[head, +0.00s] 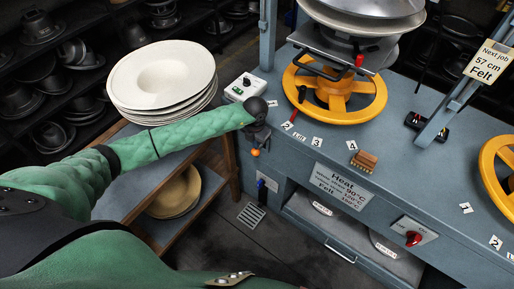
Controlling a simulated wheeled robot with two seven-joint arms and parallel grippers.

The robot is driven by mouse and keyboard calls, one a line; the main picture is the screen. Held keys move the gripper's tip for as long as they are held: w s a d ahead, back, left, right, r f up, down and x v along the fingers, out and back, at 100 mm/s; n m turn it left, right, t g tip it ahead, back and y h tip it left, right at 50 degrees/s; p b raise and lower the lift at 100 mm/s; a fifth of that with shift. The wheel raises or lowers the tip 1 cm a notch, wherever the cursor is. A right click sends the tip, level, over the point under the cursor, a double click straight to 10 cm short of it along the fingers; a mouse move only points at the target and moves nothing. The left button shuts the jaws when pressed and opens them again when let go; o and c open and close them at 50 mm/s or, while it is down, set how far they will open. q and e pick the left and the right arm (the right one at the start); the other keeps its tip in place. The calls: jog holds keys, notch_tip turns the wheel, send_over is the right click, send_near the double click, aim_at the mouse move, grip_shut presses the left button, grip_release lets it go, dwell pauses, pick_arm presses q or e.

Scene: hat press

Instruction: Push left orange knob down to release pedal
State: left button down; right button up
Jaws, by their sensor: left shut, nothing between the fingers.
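The left orange knob (255,153) is a small orange ball low on the front of the blue-grey press bench, near its left corner. My left gripper (258,132) is at the bench corner, just above the knob and very close to it. Its dark fingers are shut and empty. I cannot tell whether they touch the knob. The knob's stem is mostly hidden behind the gripper. I cannot make out the pedal. My right gripper is not in view.
A stack of white hats (161,75) stands on a wooden shelf (188,152) left of the bench. A large yellow handwheel (366,107) stands further right. Open floor (279,244) lies below the knob.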

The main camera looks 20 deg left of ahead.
aim_at(254, 156)
pick_arm(q)
jog(key=shift+f+b, duration=1.45)
jog(key=shift+f, duration=0.55)
jog(key=shift+s+f+b, duration=0.25)
jog(key=shift+f+b, duration=0.15)
jog(key=shift+f, duration=0.15)
jog(key=shift+s+f+b, duration=0.25)
jog(key=shift+f+b, duration=0.15)
jog(key=shift+f, duration=0.15)
jog(key=shift+s+f+b, duration=0.2)
jog(key=shift+f+b, duration=0.4)
jog(key=shift+f, duration=0.15)
jog(key=shift+w+d+r+p, duration=0.15)
jog(key=shift+r+p, duration=0.25)
jog(key=shift+r, duration=0.4)
jog(key=shift+w+a+r+p, duration=0.1)
jog(key=shift+w+r+p, duration=0.15)
jog(key=shift+r+p, duration=0.4)
jog(key=shift+w+d+r+p, duration=0.1)
jog(key=shift+w+r+p, duration=0.1)
jog(key=shift+r, duration=0.75)
notch_tip(254, 156, up, 3)
jog(key=shift+f+p, duration=0.15)
jog(key=shift+p, duration=0.35)
jog(key=shift+w+r, duration=0.1)
jog(key=shift+r, duration=0.25)
jog(key=shift+r, duration=0.1)
